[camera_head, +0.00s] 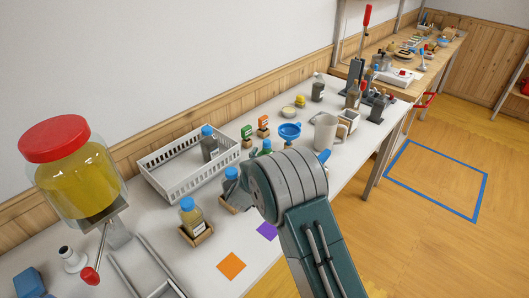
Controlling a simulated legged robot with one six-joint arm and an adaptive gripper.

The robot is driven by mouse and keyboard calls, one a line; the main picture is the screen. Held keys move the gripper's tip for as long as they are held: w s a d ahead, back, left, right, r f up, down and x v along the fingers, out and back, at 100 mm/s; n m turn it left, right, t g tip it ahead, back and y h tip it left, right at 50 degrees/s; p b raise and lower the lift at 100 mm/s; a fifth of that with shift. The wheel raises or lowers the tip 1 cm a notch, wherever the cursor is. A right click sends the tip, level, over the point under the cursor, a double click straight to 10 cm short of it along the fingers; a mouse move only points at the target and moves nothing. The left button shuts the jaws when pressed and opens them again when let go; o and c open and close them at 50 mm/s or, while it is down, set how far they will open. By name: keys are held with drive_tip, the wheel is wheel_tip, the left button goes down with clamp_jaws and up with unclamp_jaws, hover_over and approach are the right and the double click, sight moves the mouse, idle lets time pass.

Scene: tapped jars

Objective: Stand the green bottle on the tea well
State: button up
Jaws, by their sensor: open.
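A small green bottle (266,147) stands on the white bench just behind my arm, partly hidden by it. A bottle of yellowish-green liquid with a blue cap (192,215) stands upright in a small wooden holder (197,237) near the bench front. A greyish bottle with a blue cap (231,181) stands beside my arm, its lower part partly covered. I cannot tell which holder is the tea well; no label is readable. My arm crosses the lower middle of the view, and its gripper is hidden.
A large tapped jar of yellow liquid with a red lid (68,170) stands at left. A white crate (165,180) holds a grey bottle (209,145). A blue funnel (290,131) and pale mug (326,132) stand behind my arm. Bench around the orange square (231,265) is clear.

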drive_tip(key=shift+v, duration=2.65)
drive_tip(key=v, duration=1.2)
drive_tip(key=shift+f, duration=0.15)
drive_tip(key=shift+a, duration=0.15)
drive_tip(key=w+d+r+g+y, duration=0.25)
drive_tip(key=d+r+y, duration=0.2)
drive_tip(key=r, duration=0.45)
drive_tip(key=s+d+r+n+g+y, duration=0.2)
drive_tip(key=s+d+r+g+y, duration=0.15)
drive_tip(key=r, duration=0.25)
drive_tip(key=s+d+r+g+h, duration=0.1)
drive_tip(key=s+d+g, duration=0.2)
drive_tip(key=s+d, duration=0.5)
drive_tip(key=s+d+r+n+g+h, duration=0.1)
drive_tip(key=s+d+g+h, duration=0.1)
drive_tip(key=s+d, duration=0.7)
drive_tip(key=s, duration=0.7)
drive_tip(key=shift+s+d+g, duration=0.25)
drive_tip(key=shift+s+g, duration=0.05)
drive_tip(key=shift+g, duration=0.1)
